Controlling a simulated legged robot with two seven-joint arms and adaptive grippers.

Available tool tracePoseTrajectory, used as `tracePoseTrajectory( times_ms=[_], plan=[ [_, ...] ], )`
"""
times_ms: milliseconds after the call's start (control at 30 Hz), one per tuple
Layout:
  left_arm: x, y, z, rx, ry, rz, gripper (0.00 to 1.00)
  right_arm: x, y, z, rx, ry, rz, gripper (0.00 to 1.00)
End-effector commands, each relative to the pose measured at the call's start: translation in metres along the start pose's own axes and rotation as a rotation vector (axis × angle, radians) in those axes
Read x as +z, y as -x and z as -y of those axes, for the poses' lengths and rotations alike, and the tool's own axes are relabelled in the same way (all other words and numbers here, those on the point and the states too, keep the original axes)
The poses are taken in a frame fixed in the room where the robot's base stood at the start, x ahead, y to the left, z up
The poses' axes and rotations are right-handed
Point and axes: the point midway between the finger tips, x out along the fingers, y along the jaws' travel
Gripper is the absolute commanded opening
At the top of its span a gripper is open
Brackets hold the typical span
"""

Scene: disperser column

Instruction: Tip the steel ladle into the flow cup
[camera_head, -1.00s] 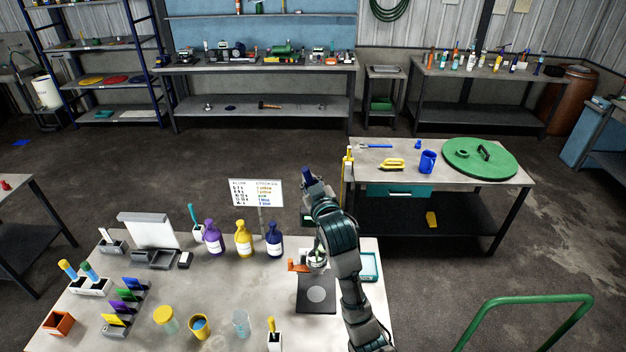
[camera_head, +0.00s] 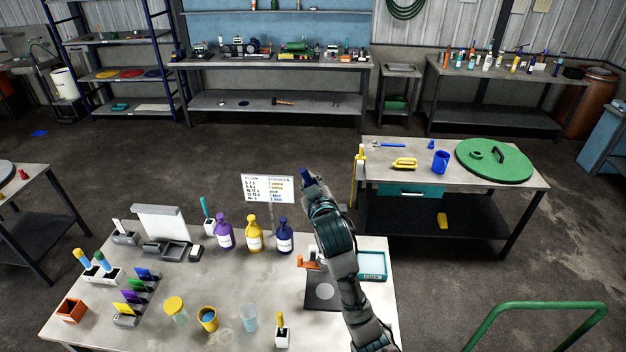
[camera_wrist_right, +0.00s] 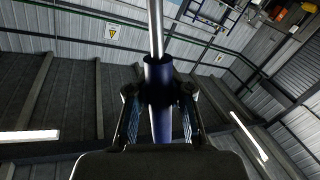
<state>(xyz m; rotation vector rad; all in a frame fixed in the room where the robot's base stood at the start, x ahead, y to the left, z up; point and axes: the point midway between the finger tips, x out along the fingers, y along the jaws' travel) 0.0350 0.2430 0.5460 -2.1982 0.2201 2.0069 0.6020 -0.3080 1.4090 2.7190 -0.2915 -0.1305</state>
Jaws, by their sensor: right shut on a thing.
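My right gripper (camera_head: 308,184) is raised above the back right of the near bench, just right of the sign. In the right wrist view the gripper (camera_wrist_right: 160,112) is shut on a dark blue handle (camera_wrist_right: 159,73) with a bright steel shaft (camera_wrist_right: 155,25), which looks like the steel ladle. Its bowl is out of that view. In the head view only the dark blue handle end (camera_head: 305,174) shows. An orange-armed stand (camera_head: 310,261) with a dark base stands beside my forearm; the flow cup is not clearly visible there, as my arm covers part of it. My left gripper is out of view.
Purple, yellow and blue bottles (camera_head: 254,235) stand left of my arm. A teal-rimmed tray (camera_head: 372,264) lies right of it. The bench middle is clear.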

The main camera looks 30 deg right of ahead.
Motion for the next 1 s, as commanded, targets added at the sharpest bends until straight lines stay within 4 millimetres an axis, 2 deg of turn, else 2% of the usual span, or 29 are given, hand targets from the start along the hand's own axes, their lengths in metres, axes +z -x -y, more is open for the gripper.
tracePoseTrajectory(
  times_ms=[1000],
  plan=[
    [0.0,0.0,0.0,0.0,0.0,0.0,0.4,-0.002,-0.002,0.034,0.003,0.111,0.006,0.0]
  ],
)
